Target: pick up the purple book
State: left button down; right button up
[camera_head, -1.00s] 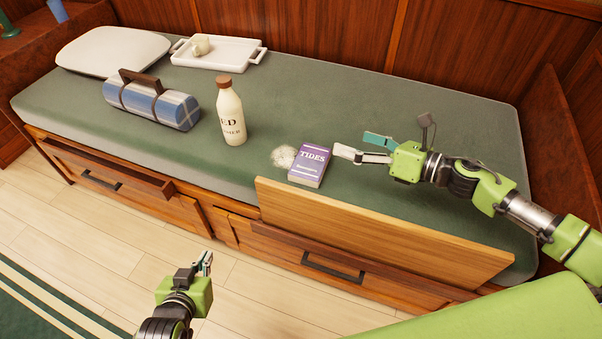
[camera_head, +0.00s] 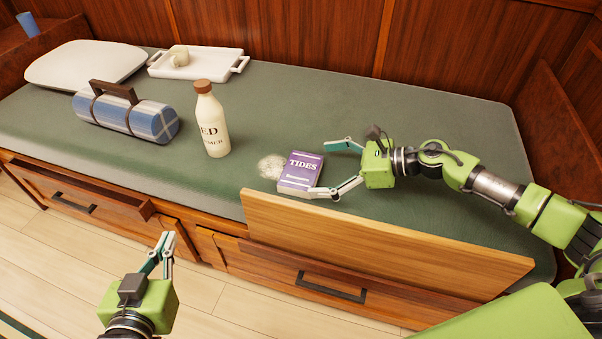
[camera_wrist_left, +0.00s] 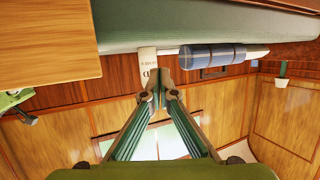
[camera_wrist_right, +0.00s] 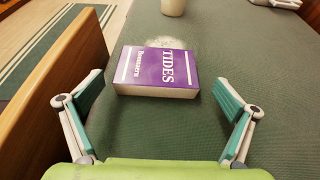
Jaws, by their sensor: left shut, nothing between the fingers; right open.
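The purple book (camera_head: 301,171), with "TIDES" on its cover, lies flat on the green berth cushion behind the upright wooden board. It also shows in the right wrist view (camera_wrist_right: 158,70), ahead of the fingers. My right gripper (camera_head: 333,168) is open and empty at the book's right side. One fingertip is by the book's front right corner and the other is behind its right edge. In the right wrist view the gripper (camera_wrist_right: 162,105) spans wider than the book, and the book is just beyond the fingertips. My left gripper (camera_head: 166,242) is shut and empty, low in front of the berth.
A pale patch (camera_head: 271,167) adjoins the book's left side. A cream bottle (camera_head: 211,122) stands further left, with a plaid roll (camera_head: 125,114), a pillow (camera_head: 85,66) and a white tray (camera_head: 213,68) beyond. The wooden board (camera_head: 380,245) rises along the front edge near my right gripper.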

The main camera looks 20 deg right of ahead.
aim_at(304, 170)
jog(key=shift+b+x, duration=0.3)
jog(key=shift+x, duration=2.45)
pick_arm(q)
jog(key=r, duration=0.1)
jog(key=t, duration=0.1)
jog(key=w+r, duration=0.1)
jog(key=shift+d+r+h, duration=0.3)
jog(key=shift+r, duration=0.05)
pick_arm(e)
jog(key=shift+s+a+r, duration=0.1)
jog(key=shift+a+r, duration=0.05)
jog(key=shift+r, duration=0.05)
jog(key=c, duration=1.1)
